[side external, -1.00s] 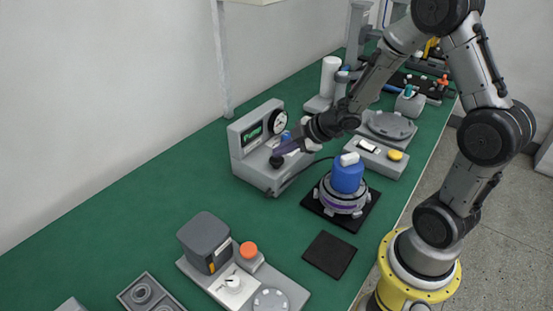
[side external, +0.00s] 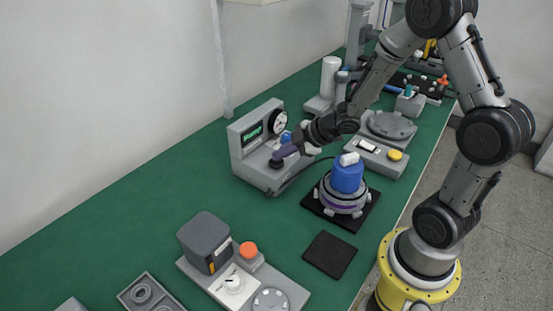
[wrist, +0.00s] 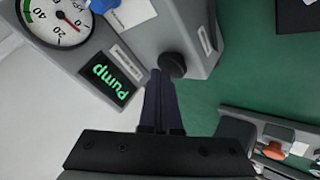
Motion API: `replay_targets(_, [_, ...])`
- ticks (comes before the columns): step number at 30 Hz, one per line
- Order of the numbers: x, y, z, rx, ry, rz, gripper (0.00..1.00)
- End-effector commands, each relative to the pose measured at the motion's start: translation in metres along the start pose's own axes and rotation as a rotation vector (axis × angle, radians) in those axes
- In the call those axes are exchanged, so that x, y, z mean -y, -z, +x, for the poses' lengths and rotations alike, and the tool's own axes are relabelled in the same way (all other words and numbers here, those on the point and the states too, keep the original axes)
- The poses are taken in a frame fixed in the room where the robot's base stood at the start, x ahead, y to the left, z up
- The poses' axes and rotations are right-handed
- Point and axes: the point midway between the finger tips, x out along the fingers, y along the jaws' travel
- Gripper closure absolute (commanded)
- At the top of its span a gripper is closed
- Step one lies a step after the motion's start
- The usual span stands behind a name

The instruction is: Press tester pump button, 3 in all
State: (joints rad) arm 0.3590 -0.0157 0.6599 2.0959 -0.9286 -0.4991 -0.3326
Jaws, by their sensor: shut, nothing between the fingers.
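The grey tester (side external: 246,161) stands near the wall, with a round gauge (side external: 278,122) and a lit green display (side external: 251,132). In the wrist view the display (wrist: 110,83) reads "Pump", and the gauge (wrist: 57,17) has a red needle. The black round pump button (wrist: 172,65) is on the tester's lower ledge; it also shows in the side view (side external: 275,163). My gripper (wrist: 158,76) is shut and empty, its dark purple fingers pointing at the button. Its tips are right beside the button; I cannot tell whether they touch. My gripper (side external: 280,157) hides part of the button in the side view.
A blue-capped hub assembly (side external: 347,180) sits on a black mat right of the tester, with a dark hose nearby. A grey box with a yellow button (side external: 395,155) stands behind it. A station with an orange button (side external: 249,249) is in front. Green bench is free at left.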

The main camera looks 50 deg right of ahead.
Motion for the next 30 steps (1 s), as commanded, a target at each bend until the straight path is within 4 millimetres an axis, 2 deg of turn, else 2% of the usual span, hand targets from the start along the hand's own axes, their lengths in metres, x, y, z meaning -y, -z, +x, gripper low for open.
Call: replay_targets(30, [0.0047, -0.0046, 0.0050, 0.003, 0.003, 0.000, 1.00])
